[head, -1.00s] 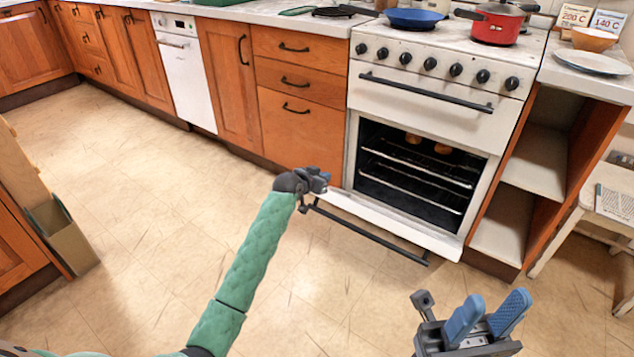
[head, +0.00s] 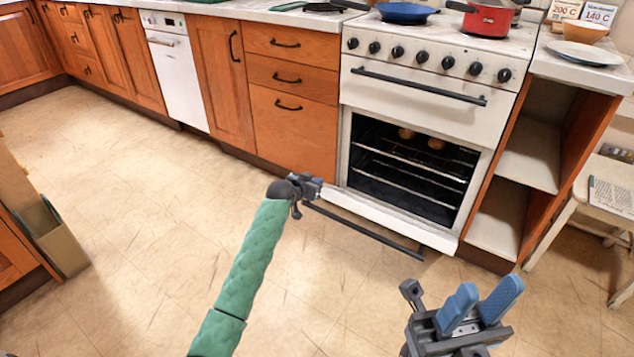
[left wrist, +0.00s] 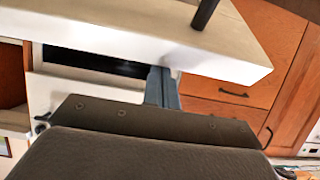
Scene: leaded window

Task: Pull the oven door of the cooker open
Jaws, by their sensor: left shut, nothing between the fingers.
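The white cooker (head: 425,100) stands at the right with its dark oven cavity showing. Its oven door (head: 385,222) is swung down at the bottom, seen as a narrow white strip with a black handle bar (head: 365,232) in front. My left gripper (head: 310,184) is shut and empty by the left end of that handle, beside the door's left corner. In the left wrist view its shut blue-grey fingers (left wrist: 162,88) reach to a white slab (left wrist: 130,28), which looks like the door; contact is unclear. My right gripper (head: 480,303) is open and empty, low at the right.
A blue pan (head: 406,12) and a red pot (head: 488,18) stand on the hob. Open shelves (head: 528,155) and a stool (head: 610,198) are right of the cooker. Orange drawers (head: 292,115) are left of it. The floor (head: 130,230) in front is mostly clear.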

